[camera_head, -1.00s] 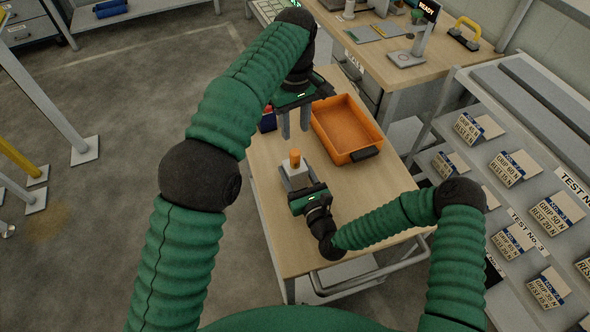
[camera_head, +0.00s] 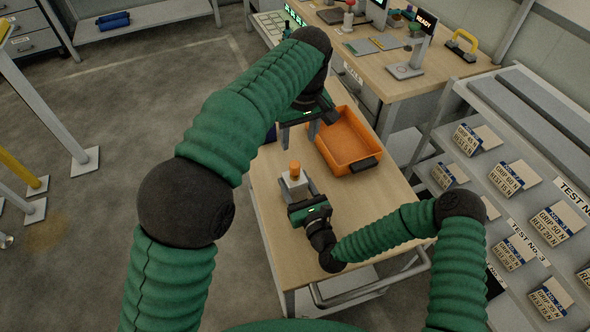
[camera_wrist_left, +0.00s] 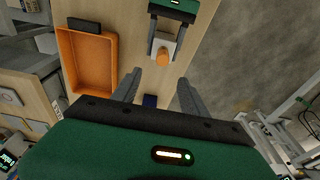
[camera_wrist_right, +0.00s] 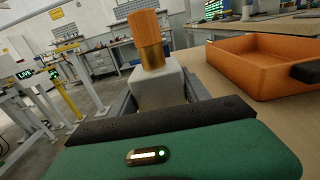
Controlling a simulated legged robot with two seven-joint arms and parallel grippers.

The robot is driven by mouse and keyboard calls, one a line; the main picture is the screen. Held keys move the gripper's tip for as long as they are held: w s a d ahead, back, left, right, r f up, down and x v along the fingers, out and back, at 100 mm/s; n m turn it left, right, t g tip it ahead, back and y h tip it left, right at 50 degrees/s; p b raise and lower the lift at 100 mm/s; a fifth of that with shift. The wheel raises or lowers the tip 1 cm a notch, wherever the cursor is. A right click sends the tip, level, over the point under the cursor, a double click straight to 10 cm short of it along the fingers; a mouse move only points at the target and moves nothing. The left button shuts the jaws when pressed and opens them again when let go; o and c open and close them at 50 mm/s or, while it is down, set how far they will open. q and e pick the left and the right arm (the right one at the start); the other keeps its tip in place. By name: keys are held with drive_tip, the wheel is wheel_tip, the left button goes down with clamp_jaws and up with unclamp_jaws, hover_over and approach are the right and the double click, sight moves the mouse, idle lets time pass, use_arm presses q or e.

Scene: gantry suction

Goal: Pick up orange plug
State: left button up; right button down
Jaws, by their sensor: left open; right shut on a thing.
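The orange plug (camera_head: 295,168) stands upright on a light grey block (camera_head: 297,188) on the wooden table. In the right wrist view the plug (camera_wrist_right: 146,30) has a brass-coloured lower part and rises from the top of the block (camera_wrist_right: 158,86). My right gripper (camera_head: 298,196) is shut on the block, one finger on each side. My left gripper (camera_head: 298,136) is open and empty, beyond the plug in the head view. In the left wrist view the plug (camera_wrist_left: 162,59) lies just past and between the open fingertips (camera_wrist_left: 158,78), apart from them.
An empty orange tray (camera_head: 369,162) with a dark handle sits right of the plug. A dark blue item (camera_wrist_left: 150,101) is partly hidden by my left gripper. A workbench (camera_head: 440,66) with tools stands behind, and a sloped rack (camera_head: 520,110) stands at the right. The near tabletop is clear.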

use_arm(q)
hover_over(296, 163)
drive_tip(key=f, duration=0.5)
drive_tip(key=shift+s+f, duration=0.2)
wheel_tip(296, 163, down, 6)
drive_tip(key=shift+w+a+r, duration=0.1)
drive_tip(key=shift+w+r, duration=0.05)
drive_tip(key=shift+r, duration=0.1)
clamp_jaws()
idle(0.8)
